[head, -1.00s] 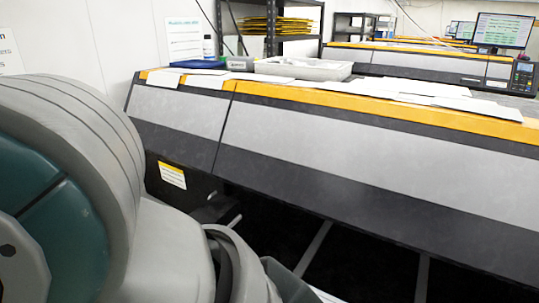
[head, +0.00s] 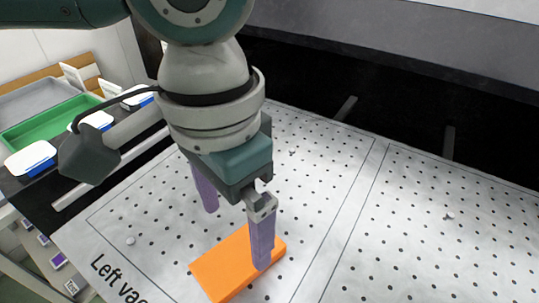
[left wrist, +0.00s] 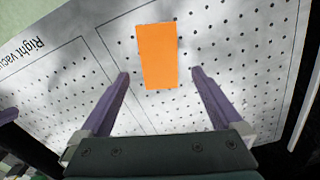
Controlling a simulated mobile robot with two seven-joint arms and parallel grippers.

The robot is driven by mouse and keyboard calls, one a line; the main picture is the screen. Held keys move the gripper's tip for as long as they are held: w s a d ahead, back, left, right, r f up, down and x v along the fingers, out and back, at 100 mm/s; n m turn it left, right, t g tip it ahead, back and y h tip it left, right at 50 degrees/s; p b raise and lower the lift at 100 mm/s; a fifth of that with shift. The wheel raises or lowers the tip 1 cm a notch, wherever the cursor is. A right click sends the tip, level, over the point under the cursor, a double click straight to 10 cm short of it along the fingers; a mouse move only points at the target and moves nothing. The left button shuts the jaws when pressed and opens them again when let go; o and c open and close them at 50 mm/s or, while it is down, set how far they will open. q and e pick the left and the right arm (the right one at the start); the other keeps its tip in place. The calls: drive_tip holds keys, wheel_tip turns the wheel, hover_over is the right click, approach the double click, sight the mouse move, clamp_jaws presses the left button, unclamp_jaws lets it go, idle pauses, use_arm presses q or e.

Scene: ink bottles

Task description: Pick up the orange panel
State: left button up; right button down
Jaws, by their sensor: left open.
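The orange panel (head: 222,272) is a flat rectangle on the white, hole-dotted table (head: 420,215). It lies near the "Left vac…" lettering in the head view. My left gripper (head: 235,238) points down over the panel, with its two purple fingers apart. One finger hides part of the panel in the head view. In the left wrist view the panel (left wrist: 157,50) lies between and beyond the open fingers (left wrist: 160,74), and nothing is held. I cannot tell the exact height of the fingertips above the table.
At the left stand a green tray (head: 45,125), a grey tray (head: 40,97) and several white-and-blue containers (head: 30,158). A dark machine front (head: 370,85) borders the table's far side. The perforated surface right of the panel is mostly clear, with a few tiny bits.

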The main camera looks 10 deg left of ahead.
sight(238, 255)
use_arm(q)
wheel_tip(238, 255, down, 6)
drive_tip(key=shift+s+f+b, duration=0.1)
drive_tip(key=shift+f+b, duration=0.05)
drive_tip(key=shift+b, duration=0.25)
use_arm(e)
drive_tip(key=shift+f, duration=0.45)
use_arm(q)
drive_tip(key=shift+c, duration=0.2)
drive_tip(key=c, duration=1.4)
drive_tip(key=shift+r, duration=0.2)
